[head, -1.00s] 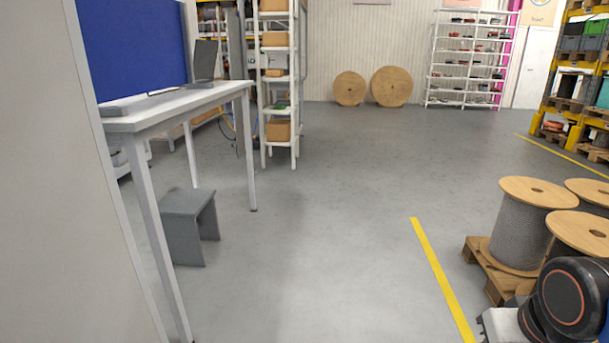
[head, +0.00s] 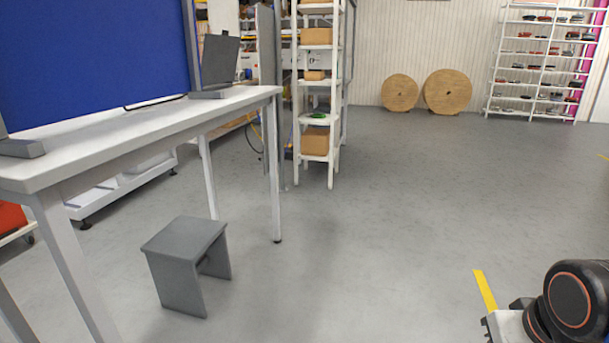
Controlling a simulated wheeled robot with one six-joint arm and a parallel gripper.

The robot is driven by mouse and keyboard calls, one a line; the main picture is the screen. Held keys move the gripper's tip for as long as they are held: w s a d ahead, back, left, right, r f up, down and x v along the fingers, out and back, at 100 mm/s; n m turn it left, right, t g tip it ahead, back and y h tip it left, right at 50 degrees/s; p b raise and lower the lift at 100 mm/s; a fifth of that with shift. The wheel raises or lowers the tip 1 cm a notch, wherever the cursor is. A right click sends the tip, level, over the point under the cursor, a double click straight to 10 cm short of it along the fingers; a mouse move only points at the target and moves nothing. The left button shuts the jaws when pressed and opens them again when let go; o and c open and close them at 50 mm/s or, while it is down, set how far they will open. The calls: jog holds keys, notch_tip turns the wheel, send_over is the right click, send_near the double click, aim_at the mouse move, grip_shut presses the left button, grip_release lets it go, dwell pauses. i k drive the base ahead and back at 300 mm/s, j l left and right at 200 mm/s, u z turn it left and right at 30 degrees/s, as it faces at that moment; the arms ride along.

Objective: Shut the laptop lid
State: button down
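My gripper is not in view. Only a dark rounded joint of my arm shows at the bottom right, far from the laptop.
A grey stool (head: 186,262) stands on the floor by the table's front. A blue partition (head: 90,60) rises along the table's back. White shelving (head: 318,90) with cartons stands beyond the table. The grey floor (head: 380,200) to the right is clear.

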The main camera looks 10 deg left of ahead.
aim_at(219, 56)
jog(key=i+l+u, duration=0.15)
jog(key=i+u, duration=0.25)
jog(key=i+l+u, duration=0.25)
jog(key=u, duration=0.2)
jog(key=i+l+u, duration=0.65)
jog(key=l+u, duration=0.15)
jog(key=l, duration=0.15)
jog(key=i+l, duration=0.1)
jog(key=l, duration=0.75)
jog(key=i+l+u, duration=0.1)
jog(key=l, duration=0.75)
